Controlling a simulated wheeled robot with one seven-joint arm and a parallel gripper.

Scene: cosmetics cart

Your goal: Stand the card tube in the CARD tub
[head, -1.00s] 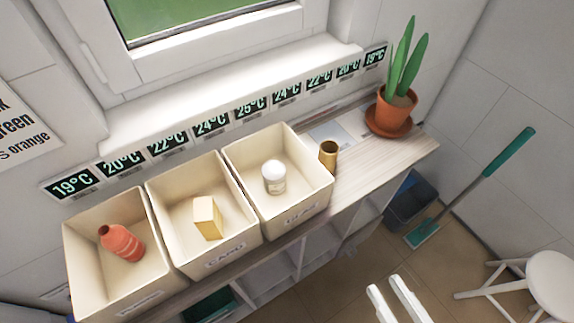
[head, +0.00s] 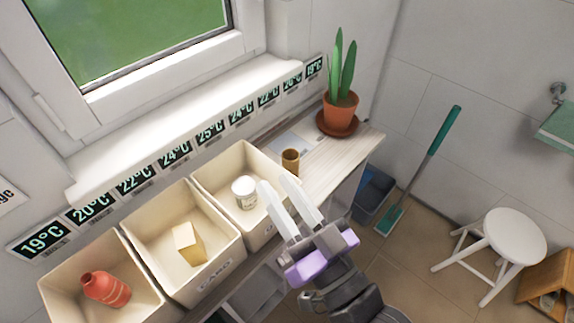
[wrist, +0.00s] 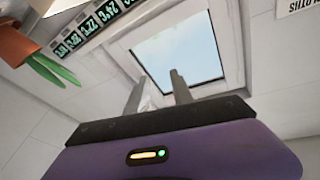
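The card tube (head: 290,161) is a small brown-gold open cylinder. It stands upright on the shelf top, just right of the right-hand tub in the head view. The CARD tub (head: 141,239) is the middle cream tub, with a CARD label on its front and a yellow-tan box (head: 188,244) inside. My gripper (head: 274,187) is in front of the right-hand tub and the tube, its two pale fingers apart with nothing between them. In the wrist view my gripper (wrist: 155,88) points up toward the window, and the tube is not seen there.
The left tub (head: 62,277) holds a red bottle (head: 105,289). The right tub (head: 216,170) holds a white jar (head: 245,193). A potted plant (head: 341,108) stands at the shelf's right end. A stool (head: 502,243) and a green squeegee (head: 425,170) stand on the floor right.

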